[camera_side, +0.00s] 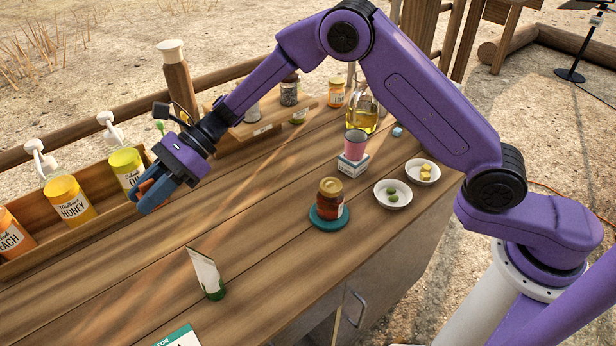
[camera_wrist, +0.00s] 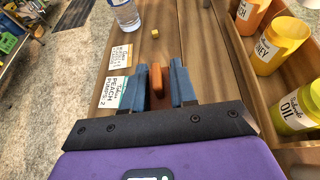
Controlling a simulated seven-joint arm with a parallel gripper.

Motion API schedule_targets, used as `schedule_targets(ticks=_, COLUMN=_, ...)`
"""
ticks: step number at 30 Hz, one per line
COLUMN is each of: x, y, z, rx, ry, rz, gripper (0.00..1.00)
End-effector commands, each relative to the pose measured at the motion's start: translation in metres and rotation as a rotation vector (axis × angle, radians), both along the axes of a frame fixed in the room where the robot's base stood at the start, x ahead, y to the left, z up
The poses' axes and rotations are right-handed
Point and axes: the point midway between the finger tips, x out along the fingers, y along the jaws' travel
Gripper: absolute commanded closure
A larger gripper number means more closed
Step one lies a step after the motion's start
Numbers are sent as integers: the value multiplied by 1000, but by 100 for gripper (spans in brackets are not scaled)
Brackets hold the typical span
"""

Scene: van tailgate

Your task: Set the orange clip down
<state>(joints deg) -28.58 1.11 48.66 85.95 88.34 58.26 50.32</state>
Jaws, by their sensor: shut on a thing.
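My gripper (camera_side: 150,197) is at the left of the wooden table, just in front of the tray of pump bottles, with its blue fingers pointing down. It is shut on the orange clip (camera_side: 146,185), which shows partly between the fingers. In the wrist view my gripper (camera_wrist: 160,80) has the clip (camera_wrist: 156,78) upright between its two blue fingers, over the wooden planks. The clip's lower end and its exact height above the table cannot be made out.
A wooden tray (camera_side: 97,226) holds several labelled bottles beside my gripper. A tube (camera_side: 206,275), a jar (camera_side: 330,198) on a teal coaster, and bowls (camera_side: 393,194) stand further right. The wrist view shows cards (camera_wrist: 113,92), a yellow cube (camera_wrist: 155,33) and a water bottle (camera_wrist: 124,14).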

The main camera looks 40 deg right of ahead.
Motion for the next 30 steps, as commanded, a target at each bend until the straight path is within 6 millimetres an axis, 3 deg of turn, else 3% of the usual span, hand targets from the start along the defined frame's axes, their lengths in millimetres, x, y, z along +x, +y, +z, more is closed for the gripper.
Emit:
schedule_targets(ticks=1, x=11, y=-26, z=-2, rx=-1, ry=2, rz=-32, gripper=100)
schedule_targets(ticks=6, x=33, y=-107, z=-8, rx=8, ry=2, rz=-121, gripper=100)
schedule_targets(ticks=14, x=37, y=-212, z=-12, rx=34, ry=-3, rz=-248, gripper=100)
schedule_targets(ticks=23, x=18, y=-313, z=-21, rx=42, ry=-7, rz=-402, gripper=100)
schedule_targets(ticks=30, x=-24, y=-396, z=-35, rx=21, ry=-2, rz=-559, gripper=100)
